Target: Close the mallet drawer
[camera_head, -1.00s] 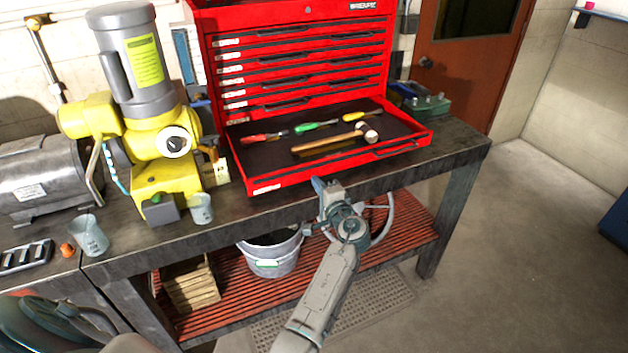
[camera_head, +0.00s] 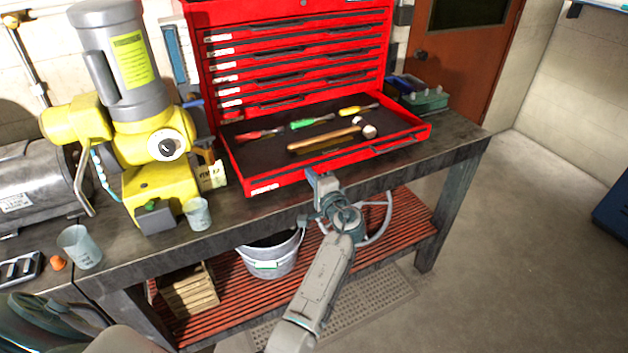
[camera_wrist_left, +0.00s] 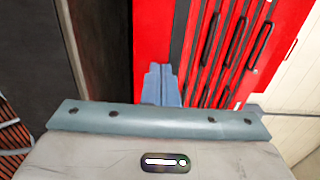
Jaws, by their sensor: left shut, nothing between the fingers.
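The mallet drawer (camera_head: 270,184) is the bottom drawer of the red tool chest (camera_head: 205,60) and stands pulled out over the bench. In it lie a wooden-handled mallet (camera_head: 325,139) and red, green and yellow-handled screwdrivers (camera_head: 305,124). My left gripper (camera_head: 311,174) is at the drawer's front face, a little left of its middle. In the left wrist view its fingers (camera_wrist_left: 161,84) are together and empty, with their tips against or very near the red drawer; I cannot tell if they touch. My right gripper is not in view.
The workbench (camera_head: 455,150) runs under the chest. A yellow and grey machine (camera_head: 155,130) stands left of the drawer, with a small beaker (camera_head: 197,214) by it. A green box (camera_head: 425,101) is to the right. A bucket (camera_head: 270,258) sits on the lower shelf.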

